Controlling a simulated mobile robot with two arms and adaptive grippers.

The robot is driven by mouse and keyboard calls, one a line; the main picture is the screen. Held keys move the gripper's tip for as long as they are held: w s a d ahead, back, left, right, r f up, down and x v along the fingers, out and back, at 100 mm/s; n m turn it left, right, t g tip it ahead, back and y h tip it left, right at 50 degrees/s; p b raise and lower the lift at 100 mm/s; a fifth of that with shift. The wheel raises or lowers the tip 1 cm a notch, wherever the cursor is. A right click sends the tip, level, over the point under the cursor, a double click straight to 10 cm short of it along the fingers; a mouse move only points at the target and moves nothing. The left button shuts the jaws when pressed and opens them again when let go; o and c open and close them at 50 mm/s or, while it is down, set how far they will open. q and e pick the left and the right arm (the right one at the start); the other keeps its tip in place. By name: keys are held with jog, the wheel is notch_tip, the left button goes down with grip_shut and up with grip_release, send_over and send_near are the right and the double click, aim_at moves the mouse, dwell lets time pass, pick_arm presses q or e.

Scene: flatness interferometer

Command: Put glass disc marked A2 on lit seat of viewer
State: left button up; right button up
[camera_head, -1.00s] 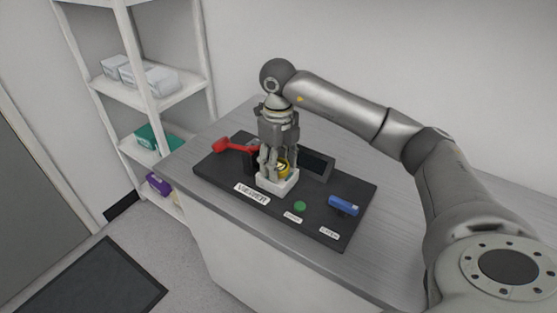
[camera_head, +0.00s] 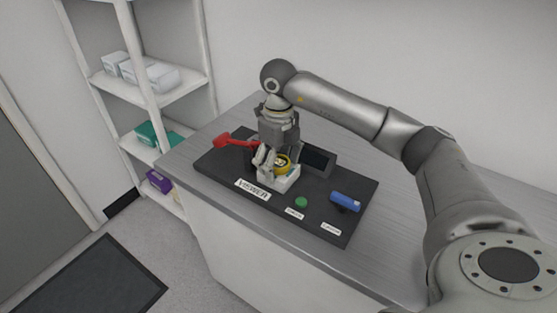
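The viewer is a dark flat base (camera_head: 232,176) on the bench, labelled VIEWER, with a white block-shaped seat (camera_head: 286,183) near its middle. A round disc with a yellow rim (camera_head: 282,168) is at the top of the white block. A dark mark shows on it but is too small to read. My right gripper (camera_head: 268,167) points down at the block from above, its fingers spread beside the disc and partly hiding it. Whether a finger touches the disc I cannot tell. I cannot see whether the seat is lit. My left gripper is not in view.
On the base are a red-handled lever (camera_head: 222,141), a dark screen (camera_head: 318,160), a green button (camera_head: 301,202) and a blue part (camera_head: 345,201). A white shelf (camera_head: 150,95) with boxes stands at left. The bench top (camera_head: 388,230) is bare at right.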

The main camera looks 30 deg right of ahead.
aim_at(280, 162)
jog(key=shift+d, duration=0.1)
jog(key=shift+r, duration=0.15)
notch_tip(280, 162, up, 13)
jog(key=shift+p, duration=0.35)
dwell(0.8)
